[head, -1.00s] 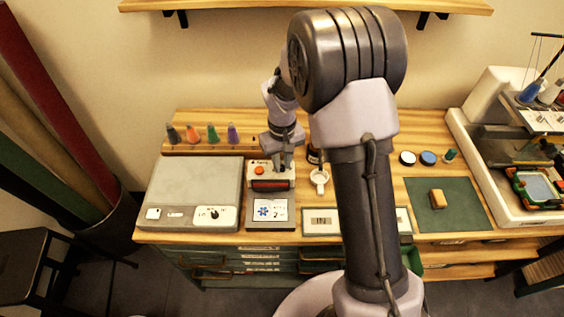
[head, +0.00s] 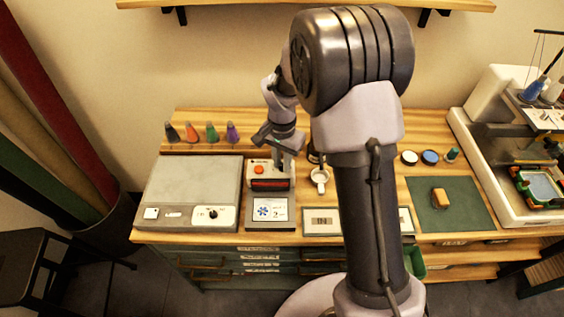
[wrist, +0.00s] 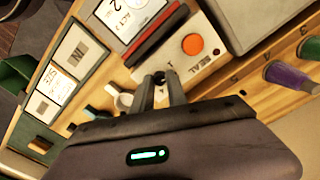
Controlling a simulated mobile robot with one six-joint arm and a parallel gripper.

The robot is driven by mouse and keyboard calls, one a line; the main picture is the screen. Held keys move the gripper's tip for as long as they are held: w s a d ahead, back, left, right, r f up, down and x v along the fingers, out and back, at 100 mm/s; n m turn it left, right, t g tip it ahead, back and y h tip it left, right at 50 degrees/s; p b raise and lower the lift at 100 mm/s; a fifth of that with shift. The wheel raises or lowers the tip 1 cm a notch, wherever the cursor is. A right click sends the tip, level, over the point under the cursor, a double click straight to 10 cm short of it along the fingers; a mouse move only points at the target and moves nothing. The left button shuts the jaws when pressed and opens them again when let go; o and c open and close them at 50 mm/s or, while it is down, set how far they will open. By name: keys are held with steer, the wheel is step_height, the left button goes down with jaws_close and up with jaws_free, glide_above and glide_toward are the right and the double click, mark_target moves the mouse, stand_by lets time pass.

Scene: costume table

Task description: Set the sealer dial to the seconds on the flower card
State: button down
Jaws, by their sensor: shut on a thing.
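The sealer (head: 283,169) is a small pale box with an orange button and a dark red bar along its front. My gripper (head: 287,163) is down at its right end; in the wrist view the fingertips (wrist: 160,77) are closed on the sealer dial. The dial is mostly hidden between the fingers, so its setting cannot be read. The flower card (head: 281,203), white with a blue flower in a dark frame, lies in front of the sealer.
A grey press (head: 195,180) with its own small knob stands left of the sealer. A white cup (head: 320,177) is close on the right. Several colored cones (head: 212,133) stand behind. A green mat (head: 470,205) with a tan block lies farther right.

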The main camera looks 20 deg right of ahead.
mark_target(282, 165)
steer(key=shift+m, duration=1.3)
steer(key=shift+m+b, duration=0.3)
steer(key=c, duration=1.3)
jaws_free()
steer(key=shift+r, duration=0.1)
step_height(282, 165, up, 17)
steer(key=p, duration=0.6)
steer(key=shift+r, duration=0.15)
